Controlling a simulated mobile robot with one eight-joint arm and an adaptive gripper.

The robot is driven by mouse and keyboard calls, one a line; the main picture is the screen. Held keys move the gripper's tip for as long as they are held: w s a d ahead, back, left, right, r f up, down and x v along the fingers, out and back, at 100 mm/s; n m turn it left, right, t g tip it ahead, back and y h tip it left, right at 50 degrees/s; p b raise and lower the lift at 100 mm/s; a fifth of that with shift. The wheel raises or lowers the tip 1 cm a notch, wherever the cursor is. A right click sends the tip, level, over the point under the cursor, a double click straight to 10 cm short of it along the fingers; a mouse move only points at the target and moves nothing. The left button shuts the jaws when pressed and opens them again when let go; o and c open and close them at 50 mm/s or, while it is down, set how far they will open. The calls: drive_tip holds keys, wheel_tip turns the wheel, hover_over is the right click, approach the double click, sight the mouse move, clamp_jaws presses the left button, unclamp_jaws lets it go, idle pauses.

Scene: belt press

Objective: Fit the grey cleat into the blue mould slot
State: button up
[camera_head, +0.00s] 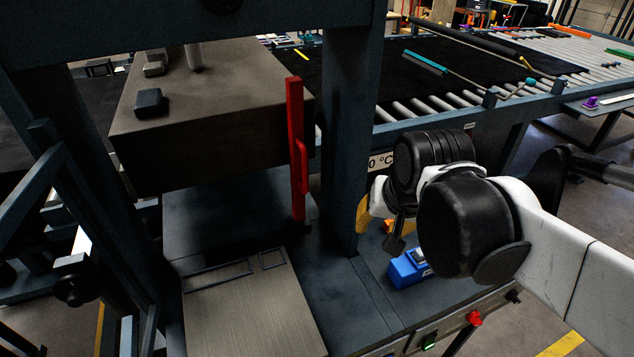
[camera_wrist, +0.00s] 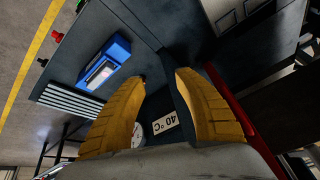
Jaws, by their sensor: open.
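The blue mould (camera_head: 405,271) sits on the dark bench, to the right of the press column. It also shows in the wrist view (camera_wrist: 119,47), at the upper left. A light grey piece (camera_wrist: 100,75) shows within its outline; it could be the grey cleat, but I cannot tell how it sits in the slot. My gripper (camera_wrist: 160,78) has two yellow fingers spread apart with nothing between them. It hangs beside the column, above the bench and apart from the mould. In the head view my wrist hides much of it.
The press column (camera_head: 347,130) stands close to my gripper. A red upright bar (camera_head: 296,150) is left of it. A flat metal plate (camera_head: 250,310) lies at the front left. A striped grey part (camera_wrist: 70,101) is beside the mould. A 40 °C label (camera_wrist: 166,123) is near the fingers.

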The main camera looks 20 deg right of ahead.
drive_tip(key=s+a+n+t, duration=0.2)
drive_tip(key=a+n, duration=0.3)
drive_tip(key=a, duration=0.1)
drive_tip(key=shift+s+f+y, duration=0.3)
drive_tip(key=shift+s+y, duration=0.1)
drive_tip(key=shift+f, duration=0.1)
